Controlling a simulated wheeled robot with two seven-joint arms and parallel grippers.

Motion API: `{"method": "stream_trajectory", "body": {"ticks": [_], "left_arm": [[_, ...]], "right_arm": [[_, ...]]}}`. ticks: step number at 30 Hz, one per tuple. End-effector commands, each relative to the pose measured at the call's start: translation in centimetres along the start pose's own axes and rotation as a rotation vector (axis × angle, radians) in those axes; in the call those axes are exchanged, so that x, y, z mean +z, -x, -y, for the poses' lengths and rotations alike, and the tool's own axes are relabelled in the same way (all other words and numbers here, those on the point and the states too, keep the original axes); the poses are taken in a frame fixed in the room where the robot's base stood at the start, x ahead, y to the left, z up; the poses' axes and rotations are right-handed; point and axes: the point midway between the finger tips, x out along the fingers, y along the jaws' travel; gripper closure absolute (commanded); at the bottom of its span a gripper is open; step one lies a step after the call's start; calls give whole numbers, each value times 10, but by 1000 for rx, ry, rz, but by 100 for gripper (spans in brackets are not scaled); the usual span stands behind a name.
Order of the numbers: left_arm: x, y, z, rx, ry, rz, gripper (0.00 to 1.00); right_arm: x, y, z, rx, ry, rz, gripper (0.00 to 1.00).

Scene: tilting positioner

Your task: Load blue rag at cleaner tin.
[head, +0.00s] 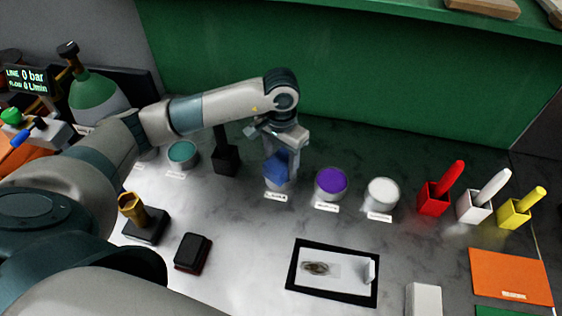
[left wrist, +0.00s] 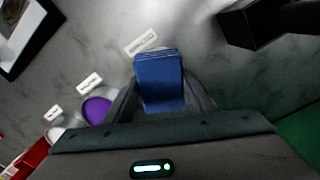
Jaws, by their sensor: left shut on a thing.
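My left gripper (head: 283,153) is shut on the blue rag (head: 279,168), which hangs folded below the fingers. The rag also shows in the left wrist view (left wrist: 160,80) between the two fingers. In the head view the rag is over a small tin (head: 278,186) with a white label in front; the rag covers most of the tin, and I cannot tell whether they touch. The label is too small to read for sure. My right gripper is in neither view.
A purple-topped tin (head: 331,183) and a white-topped tin (head: 382,194) stand to the right, a teal-topped tin (head: 183,154) to the left. A black post (head: 225,158) stands close on the left. A black-framed panel (head: 333,272) lies in front.

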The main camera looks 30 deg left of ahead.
Motion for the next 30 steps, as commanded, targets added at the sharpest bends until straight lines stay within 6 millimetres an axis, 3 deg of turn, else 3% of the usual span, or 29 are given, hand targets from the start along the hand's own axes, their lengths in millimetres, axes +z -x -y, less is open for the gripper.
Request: {"method": "stream_trajectory", "body": {"ticks": [30], "left_arm": [[1,-3,0,0,-1,4,67]], "right_arm": [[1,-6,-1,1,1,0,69]]}}
